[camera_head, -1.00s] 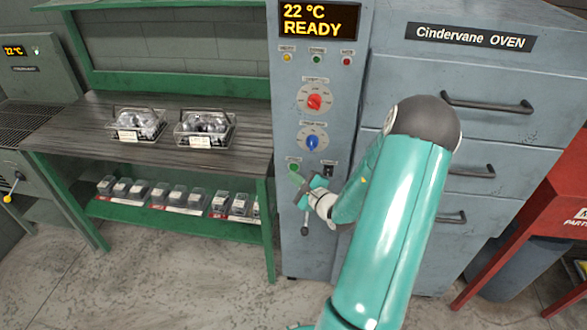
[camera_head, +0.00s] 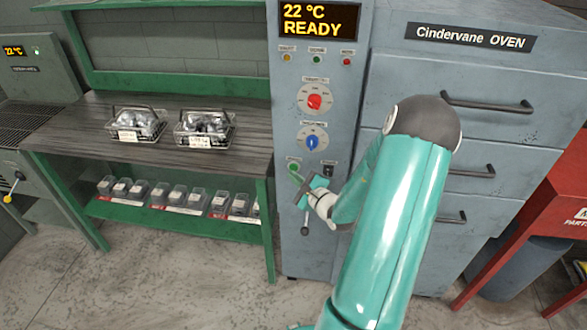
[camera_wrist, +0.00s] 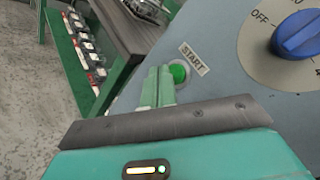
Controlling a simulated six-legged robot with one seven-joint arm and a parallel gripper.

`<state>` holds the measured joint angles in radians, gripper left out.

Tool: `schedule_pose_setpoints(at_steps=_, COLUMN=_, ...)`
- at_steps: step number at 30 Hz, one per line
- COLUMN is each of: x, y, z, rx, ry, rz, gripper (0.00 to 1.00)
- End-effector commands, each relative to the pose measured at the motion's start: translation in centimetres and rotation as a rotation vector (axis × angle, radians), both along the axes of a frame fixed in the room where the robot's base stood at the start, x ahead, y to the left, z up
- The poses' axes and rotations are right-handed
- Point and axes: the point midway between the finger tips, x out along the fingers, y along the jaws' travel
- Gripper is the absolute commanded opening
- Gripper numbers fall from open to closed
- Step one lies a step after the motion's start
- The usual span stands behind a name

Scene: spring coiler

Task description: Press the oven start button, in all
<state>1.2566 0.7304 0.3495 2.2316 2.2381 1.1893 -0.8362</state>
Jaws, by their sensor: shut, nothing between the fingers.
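The green start button (camera_wrist: 178,73) sits on the oven's grey control panel beside a START label (camera_wrist: 193,60) in the wrist view. In the head view the start button (camera_head: 293,168) is low on the panel, below the blue knob. My gripper (camera_wrist: 163,72) is shut and empty, its green fingertips close to the button's left side. Whether they touch it I cannot tell. In the head view my gripper (camera_head: 298,176) is just below and right of the button. The oven display (camera_head: 317,21) reads 22 °C READY.
A red knob (camera_head: 314,102) and a blue knob (camera_head: 312,142) are above the button. A black switch (camera_head: 328,171) is to its right. A workbench (camera_head: 75,125) with two wire baskets stands at left. A red stand (camera_head: 545,215) is at right.

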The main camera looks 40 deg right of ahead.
Motion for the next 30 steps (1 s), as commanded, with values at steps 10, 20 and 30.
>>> schedule_pose_setpoints(at_steps=10, x=0.53, y=-0.69, z=0.01, rx=0.0, ry=0.0, rz=0.0, gripper=0.0)
schedule_pose_setpoints(at_steps=20, x=0.54, y=-0.7, z=0.0, rx=0.0, ry=0.0, rz=0.0, gripper=0.0)
schedule_pose_setpoints(at_steps=30, x=0.75, y=-0.97, z=-0.01, rx=0.0, ry=0.0, rz=0.0, gripper=0.0)
